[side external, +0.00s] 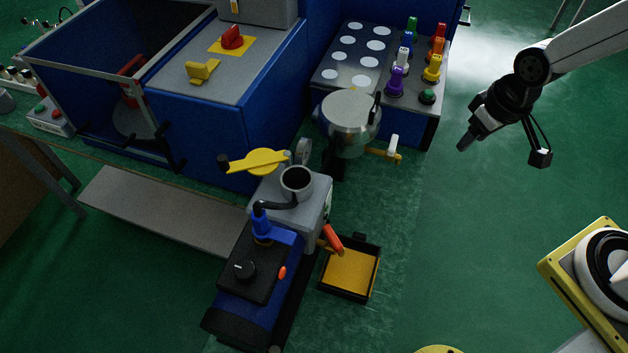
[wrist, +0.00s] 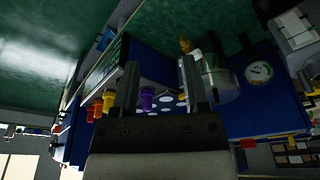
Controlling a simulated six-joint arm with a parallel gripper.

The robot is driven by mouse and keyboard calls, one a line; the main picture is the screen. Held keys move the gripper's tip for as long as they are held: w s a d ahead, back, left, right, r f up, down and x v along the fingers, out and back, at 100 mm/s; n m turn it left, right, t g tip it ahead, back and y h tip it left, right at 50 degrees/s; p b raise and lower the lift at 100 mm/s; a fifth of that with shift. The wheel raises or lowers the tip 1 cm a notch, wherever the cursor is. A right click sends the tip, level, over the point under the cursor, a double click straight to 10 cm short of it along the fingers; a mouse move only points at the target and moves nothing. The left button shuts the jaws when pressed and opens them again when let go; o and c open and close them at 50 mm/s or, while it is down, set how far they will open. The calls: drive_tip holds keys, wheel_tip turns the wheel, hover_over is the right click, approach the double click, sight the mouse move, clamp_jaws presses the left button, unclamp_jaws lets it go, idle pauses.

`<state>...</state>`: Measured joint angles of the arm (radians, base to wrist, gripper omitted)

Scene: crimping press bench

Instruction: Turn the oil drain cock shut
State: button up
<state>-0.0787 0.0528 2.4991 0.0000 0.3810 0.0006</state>
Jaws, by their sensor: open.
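Two small cocks show, and I cannot tell for sure which is the oil drain cock. One has a white handle (side external: 394,148) on a brass spout from a silver round vessel (side external: 349,123). The other has an orange handle (side external: 332,238), tilted, on the blue and grey machine (side external: 262,262), beside a black-rimmed tray with an amber floor (side external: 350,270). My gripper (side external: 465,143) is in the air to the right of both, touching neither. In the wrist view, my open, empty fingers (wrist: 160,78) show with the silver vessel (wrist: 217,80) beyond the right finger.
A panel with white discs and several coloured knobs (side external: 402,62) stands at the back. A yellow lever (side external: 258,162) and grey cup (side external: 297,181) sit on the machine. A gauge (wrist: 258,72) shows in the wrist view. The green floor (side external: 480,220) below my gripper is clear.

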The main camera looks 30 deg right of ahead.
drive_tip(key=shift+c, duration=1.4)
drive_tip(key=n+t, duration=0.2)
drive_tip(key=n, duration=3.4)
approach(333, 236)
drive_tip(key=f, duration=0.1)
drive_tip(key=shift+w+f, duration=0.1)
drive_tip(key=shift+w, duration=0.05)
drive_tip(key=shift+f, duration=0.1)
drive_tip(key=shift+x, duration=3.85)
drive_tip(key=shift+w, duration=0.15)
